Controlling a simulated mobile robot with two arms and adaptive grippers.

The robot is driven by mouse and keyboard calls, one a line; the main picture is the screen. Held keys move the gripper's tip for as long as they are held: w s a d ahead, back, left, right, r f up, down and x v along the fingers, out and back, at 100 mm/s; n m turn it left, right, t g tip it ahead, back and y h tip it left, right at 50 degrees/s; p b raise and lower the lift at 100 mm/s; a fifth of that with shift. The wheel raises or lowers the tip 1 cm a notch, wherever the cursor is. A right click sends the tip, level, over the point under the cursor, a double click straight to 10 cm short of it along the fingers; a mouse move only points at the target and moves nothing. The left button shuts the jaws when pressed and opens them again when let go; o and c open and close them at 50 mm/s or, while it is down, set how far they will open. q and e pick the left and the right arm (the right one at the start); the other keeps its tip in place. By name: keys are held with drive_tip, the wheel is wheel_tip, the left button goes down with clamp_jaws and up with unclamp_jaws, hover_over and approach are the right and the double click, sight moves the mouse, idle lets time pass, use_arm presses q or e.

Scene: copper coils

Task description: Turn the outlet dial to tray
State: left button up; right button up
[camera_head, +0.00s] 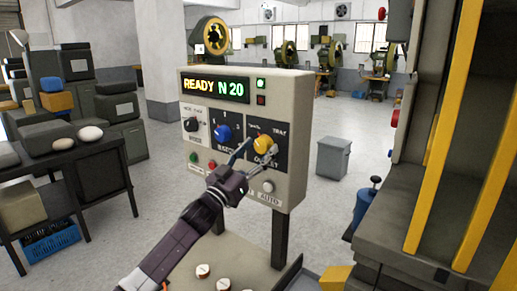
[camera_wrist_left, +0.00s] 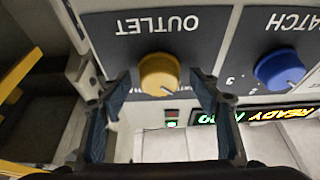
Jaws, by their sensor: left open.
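The yellow outlet dial (camera_head: 262,146) is on a dark plate at the right of the control panel, above the word OUTLET. TRAY is printed at the plate's upper right; the upper left label is too small to read. My left gripper (camera_head: 257,153) is open in front of the dial. In the left wrist view, which is upside down, the outlet dial (camera_wrist_left: 158,74) lies between the fingers of the left gripper (camera_wrist_left: 160,82), with gaps on both sides. Its pale pointer mark faces down and slightly right there, towards a partly hidden label. My right gripper is not in view.
A blue dial (camera_head: 222,133) sits left of the outlet dial, and a black knob (camera_head: 191,125) further left. Buttons line the panel's lower part. The display (camera_head: 215,87) reads READY N 20. A yellow-barred machine (camera_head: 446,130) stands at the right.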

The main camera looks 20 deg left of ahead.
use_arm(q)
drive_tip(key=c, duration=1.2)
drive_tip(key=shift+o, duration=0.2)
drive_tip(key=shift+m+h, duration=0.4)
drive_tip(key=shift+m, duration=0.2)
drive_tip(key=m+h, duration=0.1)
drive_tip(key=m, duration=0.1)
drive_tip(key=m+g+h+p, duration=0.1)
drive_tip(key=m, duration=0.2)
drive_tip(key=shift+a+r+m+g, duration=0.1)
drive_tip(key=shift+a+m+g, duration=0.05)
drive_tip(key=shift+m+g, duration=0.15)
drive_tip(key=m+g+h+p, duration=0.1)
drive_tip(key=m, duration=0.2)
drive_tip(key=m+g+h+p, duration=0.1)
drive_tip(key=m, duration=0.2)
drive_tip(key=shift+w+a+r, duration=0.1)
drive_tip(key=m+g+p, duration=0.1)
drive_tip(key=m, duration=0.2)
drive_tip(key=m+g+p, duration=0.1)
drive_tip(key=m+g, duration=0.1)
drive_tip(key=m, duration=0.1)
drive_tip(key=shift+r, duration=0.15)
drive_tip(key=shift+m+g+p, duration=0.6)
drive_tip(key=shift+m+p, duration=0.55)
drive_tip(key=shift+m, duration=0.85)
drive_tip(key=o, duration=1.2)
drive_tip(key=shift+c, duration=0.2)
